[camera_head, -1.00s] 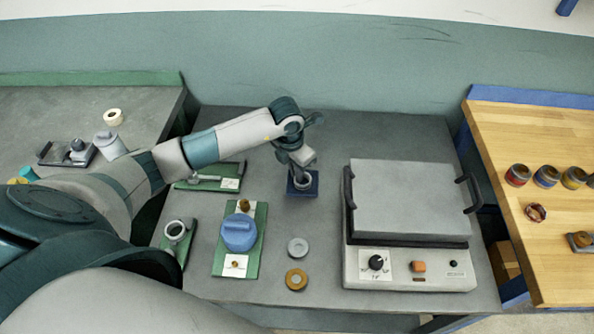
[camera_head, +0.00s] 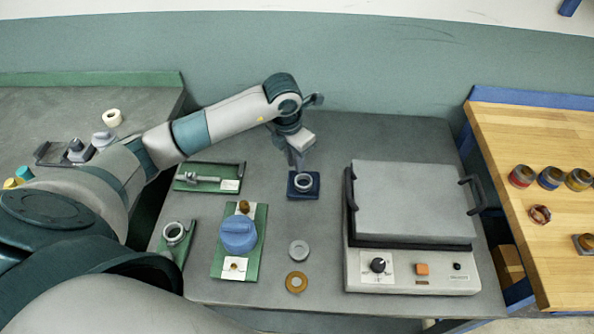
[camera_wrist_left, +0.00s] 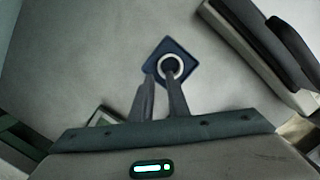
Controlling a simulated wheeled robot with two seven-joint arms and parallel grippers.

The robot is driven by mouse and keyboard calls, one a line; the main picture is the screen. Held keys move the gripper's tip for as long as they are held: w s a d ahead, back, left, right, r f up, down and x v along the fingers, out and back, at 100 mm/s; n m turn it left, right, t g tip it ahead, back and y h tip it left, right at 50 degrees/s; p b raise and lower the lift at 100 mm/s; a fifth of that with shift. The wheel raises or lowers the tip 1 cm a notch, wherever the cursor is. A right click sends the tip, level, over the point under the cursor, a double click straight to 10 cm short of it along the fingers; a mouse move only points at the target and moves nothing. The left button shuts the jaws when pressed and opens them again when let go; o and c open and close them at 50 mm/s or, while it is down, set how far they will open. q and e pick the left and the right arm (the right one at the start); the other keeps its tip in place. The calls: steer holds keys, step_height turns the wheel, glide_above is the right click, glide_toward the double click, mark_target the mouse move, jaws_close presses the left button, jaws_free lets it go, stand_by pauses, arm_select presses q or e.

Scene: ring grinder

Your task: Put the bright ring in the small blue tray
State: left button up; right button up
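The bright ring (camera_head: 304,183) lies in the small blue tray (camera_head: 292,192), on the grey table left of the big grey machine. In the left wrist view the ring (camera_wrist_left: 181,65) lies inside the dark blue tray (camera_wrist_left: 190,73). My left gripper (camera_head: 296,164) is just above and behind the tray, apart from the ring. In the left wrist view its two fingers (camera_wrist_left: 159,75) stand a little apart with nothing between them; one fingertip overlaps the ring's hole in the picture. My right gripper is not in view.
A grey machine (camera_head: 411,200) with knobs stands right of the tray. A green board with a blue knob (camera_head: 238,233), a grey ring (camera_head: 299,250) and a brass ring (camera_head: 296,282) lie in front. A green fixture (camera_head: 208,178) is on the left.

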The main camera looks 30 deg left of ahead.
arm_select(q)
steer(key=shift+s+a+r+b, duration=0.1)
steer(key=shift+s+r+b, duration=0.15)
steer(key=shift+r, duration=1.2)
steer(key=shift+s+r+b, duration=0.15)
steer(key=shift+r+b, duration=0.1)
steer(key=shift+r, duration=1.2)
